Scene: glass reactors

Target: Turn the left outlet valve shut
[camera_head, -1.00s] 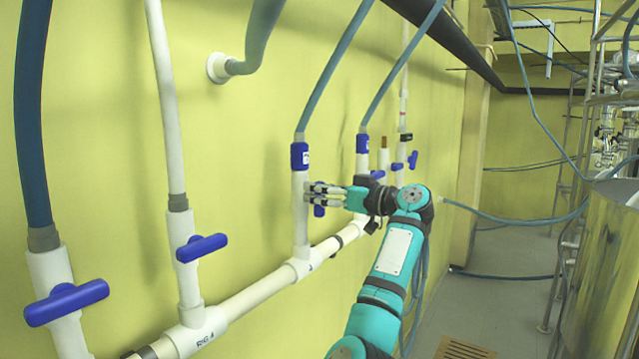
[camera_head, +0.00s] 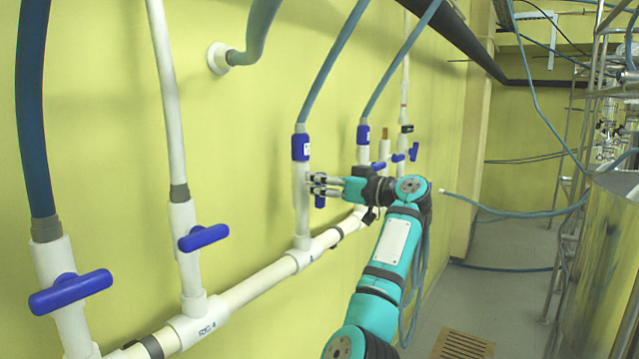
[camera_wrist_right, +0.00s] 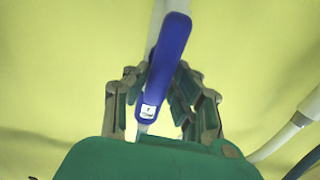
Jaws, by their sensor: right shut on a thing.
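My right gripper (camera_head: 318,185) is at the white upright pipe (camera_head: 301,215) in the middle of the head view. Part of a blue valve handle (camera_head: 320,201) shows just below its fingers. In the right wrist view, a long blue handle (camera_wrist_right: 168,60) with a small white label runs between the fingers of my right gripper (camera_wrist_right: 165,85), which is shut on it. The fingers hide part of the handle in the head view. A blue labelled collar (camera_head: 300,147) sits higher on the same pipe. My left gripper is not in view.
Two more blue valve handles, one nearer (camera_head: 70,291) and one at RIG 4 (camera_head: 203,237), stand crosswise on their pipes at left. More valves (camera_head: 398,157) stand beyond my gripper. A white pipe (camera_head: 258,284) runs along the wall. A metal vessel (camera_head: 610,260) stands at right.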

